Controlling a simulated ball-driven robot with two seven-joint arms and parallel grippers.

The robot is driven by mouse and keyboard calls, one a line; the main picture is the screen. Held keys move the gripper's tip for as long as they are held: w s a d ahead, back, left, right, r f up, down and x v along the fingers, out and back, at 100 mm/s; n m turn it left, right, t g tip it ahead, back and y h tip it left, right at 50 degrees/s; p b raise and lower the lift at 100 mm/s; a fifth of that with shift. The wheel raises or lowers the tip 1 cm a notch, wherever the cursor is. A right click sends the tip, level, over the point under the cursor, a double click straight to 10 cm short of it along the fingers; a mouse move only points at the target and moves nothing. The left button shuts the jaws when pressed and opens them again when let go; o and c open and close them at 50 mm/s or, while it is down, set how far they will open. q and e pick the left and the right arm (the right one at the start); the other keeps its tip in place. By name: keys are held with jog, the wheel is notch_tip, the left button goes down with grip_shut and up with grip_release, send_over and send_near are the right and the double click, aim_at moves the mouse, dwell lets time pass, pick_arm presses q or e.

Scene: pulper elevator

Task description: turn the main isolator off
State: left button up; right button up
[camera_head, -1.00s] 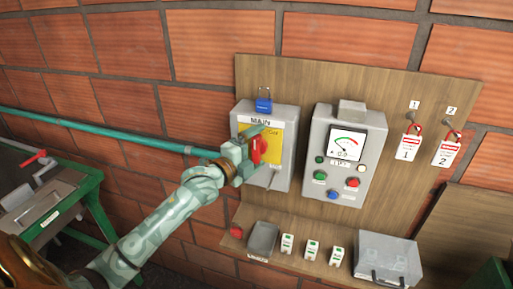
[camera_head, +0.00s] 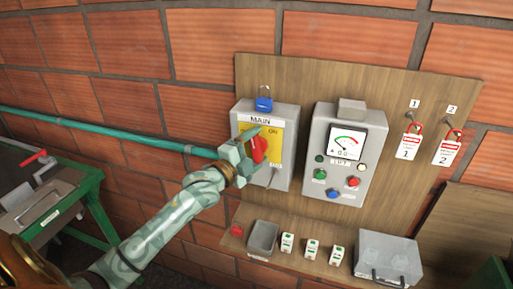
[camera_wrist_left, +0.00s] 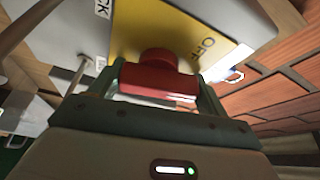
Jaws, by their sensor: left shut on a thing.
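The main isolator is a grey box (camera_head: 283,165) marked MAIN, with a yellow plate (camera_head: 276,146) and a red handle (camera_head: 260,149). My left gripper (camera_head: 254,150) is at the front of the box, shut on the red handle. In the left wrist view the red handle (camera_wrist_left: 158,82) lies between the two fingers of my left gripper (camera_wrist_left: 155,92). The word OFF on the yellow plate (camera_wrist_left: 190,28) shows beside it. In the head view ON shows at the plate's upper right. The gripper partly hides the handle and plate. My right gripper is not in view.
Two tags (camera_head: 408,147) hang further right. A shelf below holds a grey tray (camera_head: 263,237) and a clear box (camera_head: 388,260).

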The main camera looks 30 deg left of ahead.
pick_arm(q)
jog(key=n+t, duration=0.1)
jog(key=n, duration=0.1)
jog(key=n+y, duration=0.1)
jog(key=n, duration=0.2)
jog(key=shift+t, duration=0.4)
jog(key=n+y, duration=0.1)
jog(key=n, duration=0.1)
jog(key=n+t+y, duration=0.1)
jog(key=n, duration=0.1)
jog(key=shift+a+n+p, duration=0.1)
jog(key=shift+n+p, duration=0.2)
jog(key=shift+n, duration=0.1)
jog(key=n+y, duration=0.2)
jog(key=n, duration=0.2)
jog(key=shift+n+p, duration=0.4)
jog(key=shift+n+y+p, duration=0.6)
jog(key=shift+n+y, duration=0.9)
jog(key=shift+n, duration=1.2)
jog(key=o, duration=1)
jog(key=shift+a, duration=0.1)
jog(key=shift+f, duration=0.15)
